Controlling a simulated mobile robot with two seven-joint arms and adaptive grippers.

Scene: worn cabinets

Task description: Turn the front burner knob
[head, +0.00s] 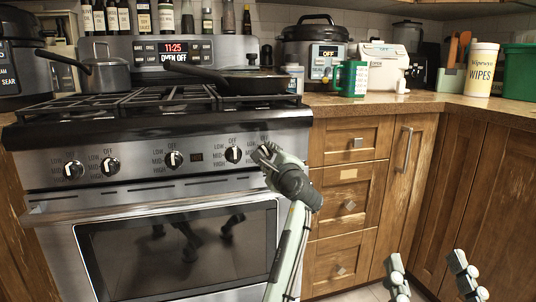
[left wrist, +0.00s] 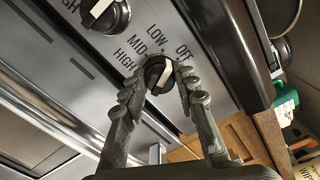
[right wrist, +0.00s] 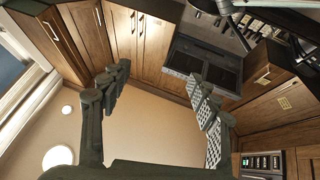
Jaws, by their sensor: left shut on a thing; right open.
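The stove's front panel carries a row of black knobs with pale faces, each marked OFF, LOW, MID and HIGH. My left gripper (head: 266,154) is at the right end of this row and hides the rightmost knob in the head view. In the left wrist view, my left gripper (left wrist: 156,88) has its fingers on both sides of that knob (left wrist: 158,75), shut on it. Its exact setting is hard to read. My right gripper (head: 430,274) is low at the right, away from the stove; it is open and empty in the right wrist view (right wrist: 158,90).
Another knob (head: 233,154) is close to the left of my left gripper. The oven handle (head: 160,202) runs below the panel. A pan (head: 245,80) and a pot (head: 105,74) sit on the stovetop. Wooden drawers (head: 345,205) stand right of the stove.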

